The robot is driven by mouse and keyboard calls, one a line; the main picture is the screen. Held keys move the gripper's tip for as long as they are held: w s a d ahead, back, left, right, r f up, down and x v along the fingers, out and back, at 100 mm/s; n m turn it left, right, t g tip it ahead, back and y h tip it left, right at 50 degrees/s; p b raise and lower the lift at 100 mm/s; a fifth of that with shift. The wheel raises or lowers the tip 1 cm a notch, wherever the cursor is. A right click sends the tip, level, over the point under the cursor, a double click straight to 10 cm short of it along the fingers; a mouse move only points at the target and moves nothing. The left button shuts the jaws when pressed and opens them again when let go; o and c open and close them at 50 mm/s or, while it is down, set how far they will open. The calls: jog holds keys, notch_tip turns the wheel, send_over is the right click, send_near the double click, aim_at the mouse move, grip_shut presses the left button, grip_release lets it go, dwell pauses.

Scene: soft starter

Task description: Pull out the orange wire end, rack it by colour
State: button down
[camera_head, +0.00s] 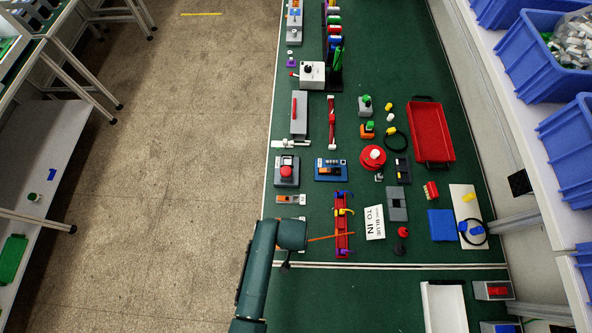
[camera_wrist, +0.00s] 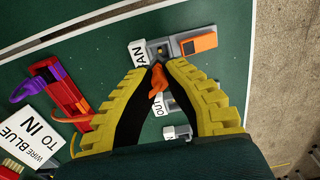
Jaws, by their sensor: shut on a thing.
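My gripper (camera_head: 290,238) is low over the green table, left of the red rack. In the wrist view my gripper (camera_wrist: 158,68) has its yellow-backed, black-padded fingers closed around a small orange wire end (camera_wrist: 157,82). In the head view a thin orange wire (camera_head: 330,238) runs right from my gripper towards the red rack (camera_head: 341,228). The rack carries blue, yellow and purple pieces; it also shows in the wrist view (camera_wrist: 66,92). A grey terminal device (camera_wrist: 160,50) with an orange block lies just beyond the fingertips. Its sockets are partly hidden by my fingers.
A white card reading "wire blue to in" (camera_head: 375,222) lies right of the rack; a grey block (camera_head: 397,203) is behind it. A small grey-orange device (camera_head: 291,198) sits behind my gripper. The table's left edge is close. A red tray (camera_head: 431,160) stands farther right.

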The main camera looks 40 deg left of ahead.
jog(key=shift+r+p, duration=1.45)
jog(key=shift+p, duration=0.05)
jog(key=w+d+b, duration=0.2)
jog(key=w+d, duration=0.1)
jog(key=w, duration=0.1)
jog(key=w+d+b, duration=0.3)
jog(key=w, duration=0.1)
jog(key=w+d+b, duration=0.2)
jog(key=w+d, duration=0.2)
jog(key=shift+w+f+b, duration=0.2)
jog(key=shift+f+b, duration=0.05)
jog(key=shift+b, duration=0.05)
jog(key=shift+w+d+r+b, duration=0.2)
jog(key=shift+w+d+b, duration=0.3)
jog(key=shift+w, duration=0.2)
